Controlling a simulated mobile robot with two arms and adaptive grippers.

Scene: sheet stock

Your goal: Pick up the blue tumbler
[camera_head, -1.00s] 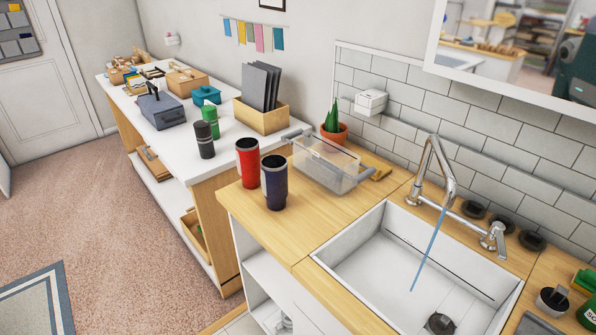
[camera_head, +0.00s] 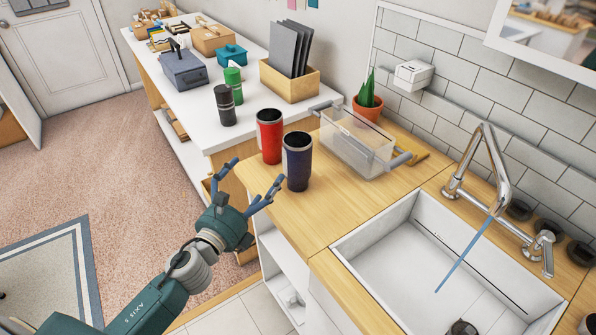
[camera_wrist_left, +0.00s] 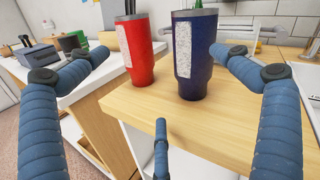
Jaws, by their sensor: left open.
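The blue tumbler (camera_head: 297,162) stands upright on the wooden counter near its left edge. It is dark blue with a grey rim, and in the left wrist view the blue tumbler (camera_wrist_left: 194,58) shows a pale label. The red tumbler (camera_head: 270,137) stands close beside it, to the left and behind; it also shows in the left wrist view (camera_wrist_left: 136,55). My left gripper (camera_head: 254,178) is open and empty, just off the counter edge, left of and in front of the blue tumbler. In the left wrist view its fingers (camera_wrist_left: 160,75) are spread, with both tumblers beyond them. My right gripper is not seen.
A clear bin (camera_head: 357,146) with grey handles stands right of the tumblers, with a potted cactus (camera_head: 368,100) behind. The sink (camera_head: 440,270) and faucet (camera_head: 489,165) are at the right. A white table (camera_head: 203,97) with several items lies beyond. Bare counter (camera_head: 310,215) lies in front of the tumblers.

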